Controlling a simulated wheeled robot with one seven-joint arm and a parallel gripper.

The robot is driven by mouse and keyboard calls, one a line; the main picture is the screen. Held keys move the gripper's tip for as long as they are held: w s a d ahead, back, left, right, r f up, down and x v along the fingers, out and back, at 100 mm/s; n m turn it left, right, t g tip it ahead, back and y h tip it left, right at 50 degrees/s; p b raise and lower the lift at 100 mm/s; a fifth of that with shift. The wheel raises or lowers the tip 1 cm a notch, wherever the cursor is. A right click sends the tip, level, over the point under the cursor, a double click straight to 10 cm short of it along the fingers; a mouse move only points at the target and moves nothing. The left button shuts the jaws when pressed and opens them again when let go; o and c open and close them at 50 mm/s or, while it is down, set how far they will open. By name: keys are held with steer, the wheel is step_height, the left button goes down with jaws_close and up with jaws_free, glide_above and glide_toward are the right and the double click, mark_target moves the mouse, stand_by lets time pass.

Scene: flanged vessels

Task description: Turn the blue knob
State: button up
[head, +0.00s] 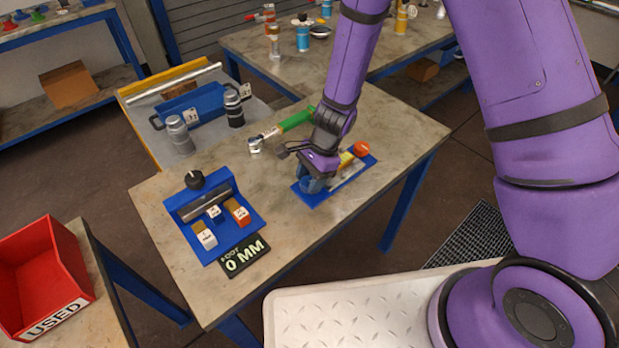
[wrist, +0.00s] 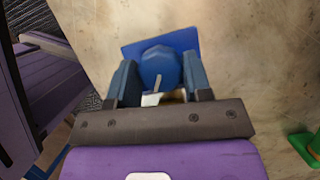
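The blue knob (wrist: 160,67) is round with a pale pointer line. It sits at the near left end of a blue panel (wrist: 132,51). In the head view the knob (head: 311,185) is partly covered by my gripper (head: 313,175), which comes down over it. In the wrist view my gripper (wrist: 160,80) has one finger on each side of the knob. The fingers are apart by about the knob's width; I cannot tell whether they touch it.
The panel also carries a yellow part (head: 346,158) and a red-orange knob (head: 362,149). A green-handled wrench (head: 297,119) lies behind. A blue block holder (head: 185,212) and a "0 MM" display (head: 245,256) stand left. Bare bench lies between.

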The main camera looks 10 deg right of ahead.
steer(key=shift+c, duration=0.5)
steer(key=shift+n, duration=0.4)
steer(key=n+g, duration=0.1)
steer(key=n, duration=0.1)
steer(key=shift+w+n+h, duration=0.1)
steer(key=shift+n+h, duration=0.2)
steer(key=shift+n, duration=0.1)
steer(key=shift+a+n+g+h, duration=0.1)
steer(key=shift+n+g+h, duration=0.5)
steer(key=shift+n, duration=1.4)
steer(key=o, duration=0.9)
